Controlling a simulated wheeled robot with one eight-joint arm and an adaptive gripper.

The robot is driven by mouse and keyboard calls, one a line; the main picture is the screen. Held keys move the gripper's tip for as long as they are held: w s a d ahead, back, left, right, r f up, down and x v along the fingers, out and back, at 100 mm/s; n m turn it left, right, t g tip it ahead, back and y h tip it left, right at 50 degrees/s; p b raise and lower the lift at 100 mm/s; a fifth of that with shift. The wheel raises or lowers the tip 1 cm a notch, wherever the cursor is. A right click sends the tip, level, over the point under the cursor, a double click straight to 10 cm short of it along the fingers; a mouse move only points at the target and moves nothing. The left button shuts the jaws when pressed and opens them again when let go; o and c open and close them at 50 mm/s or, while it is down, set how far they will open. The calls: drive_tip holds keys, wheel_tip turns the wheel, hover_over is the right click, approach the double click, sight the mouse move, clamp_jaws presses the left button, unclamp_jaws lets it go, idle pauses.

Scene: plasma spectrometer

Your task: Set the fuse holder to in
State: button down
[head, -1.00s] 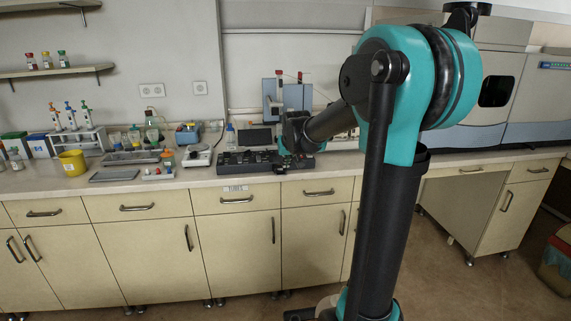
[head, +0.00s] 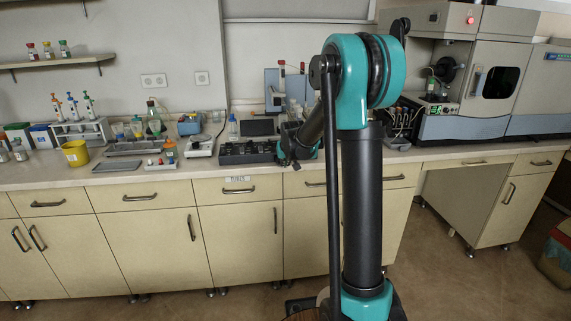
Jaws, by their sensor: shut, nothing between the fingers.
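I cannot make out the fuse holder in the head view. The plasma spectrometer (head: 465,128) stands at the right end of the bench, with a dark window, a red light on top and a small panel with tubes at its left part. My gripper (head: 295,163) is small and dark at the front of the bench, left of the spectrometer. It is shut and empty, beside the right end of a low black block rack (head: 248,153). My arm hides part of the bench between the gripper and the spectrometer.
A balance (head: 200,146), a tray (head: 125,148), a yellow cup (head: 75,153) and a pipette stand (head: 82,131) fill the bench to the left. Cabinets with handles line its front. Open floor lies before the cabinets.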

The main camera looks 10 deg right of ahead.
drive_tip(key=shift+w, duration=0.1)
drive_tip(key=w, duration=0.3)
drive_tip(key=shift+w, duration=0.3)
idle(0.3)
drive_tip(key=shift+s+r, duration=0.35)
drive_tip(key=shift+s, duration=0.05)
drive_tip(key=s+f+v, duration=0.1)
drive_tip(key=v, duration=1.2)
drive_tip(key=s+d+f+g, duration=0.1)
drive_tip(key=s+f, duration=0.5)
drive_tip(key=s, duration=0.6)
drive_tip(key=s+d+f+g, duration=0.1)
drive_tip(key=s+f, duration=0.5)
drive_tip(key=s, duration=0.7)
drive_tip(key=s+d+f+g, duration=0.1)
drive_tip(key=s+f, duration=0.6)
drive_tip(key=s, duration=0.6)
drive_tip(key=shift+d, duration=0.4)
drive_tip(key=shift+w, duration=0.1)
